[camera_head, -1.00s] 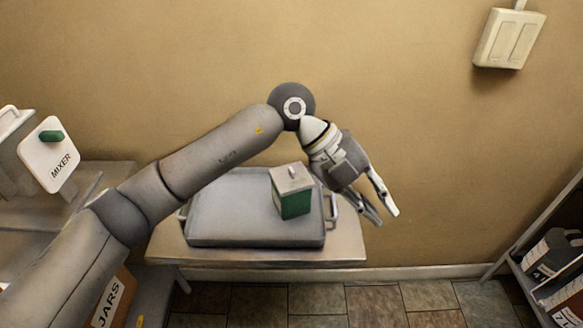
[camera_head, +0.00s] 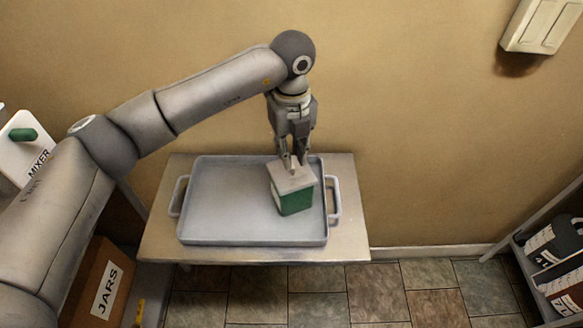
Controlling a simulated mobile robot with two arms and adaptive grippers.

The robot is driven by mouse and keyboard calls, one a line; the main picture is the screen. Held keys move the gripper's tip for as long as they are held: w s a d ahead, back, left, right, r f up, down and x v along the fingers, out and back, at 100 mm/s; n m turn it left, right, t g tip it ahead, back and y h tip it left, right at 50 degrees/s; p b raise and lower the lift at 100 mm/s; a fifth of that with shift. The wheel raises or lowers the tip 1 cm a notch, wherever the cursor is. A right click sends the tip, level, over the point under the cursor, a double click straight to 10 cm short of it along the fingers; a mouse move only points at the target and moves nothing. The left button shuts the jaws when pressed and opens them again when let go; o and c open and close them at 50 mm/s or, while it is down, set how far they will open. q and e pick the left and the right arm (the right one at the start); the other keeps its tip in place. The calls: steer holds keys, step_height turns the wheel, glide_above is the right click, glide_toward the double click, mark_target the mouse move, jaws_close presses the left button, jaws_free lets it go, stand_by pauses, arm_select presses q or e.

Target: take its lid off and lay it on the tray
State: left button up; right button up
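The lid sits on the bucket. My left gripper (camera_head: 294,168) points down over the lid, its fingertips at the small knob on top. The fingers hide most of the knob, and I cannot tell whether they are closed on it. My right gripper is not in view.
The tray, with a handle at each side, lies on a small table (camera_head: 345,235) against the wall. Its left and middle are bare.

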mark_target(298, 178)
arm_select(q)
step_height(298, 178, down, 3)
steer(key=shift+a+f+p, duration=0.1)
steer(key=shift+f+p, duration=0.1)
steer(key=shift+p, duration=0.55)
steer(key=shift+f, duration=0.4)
steer(key=shift+w, duration=0.1)
steer(key=shift+c, duration=0.3)
jaws_close()
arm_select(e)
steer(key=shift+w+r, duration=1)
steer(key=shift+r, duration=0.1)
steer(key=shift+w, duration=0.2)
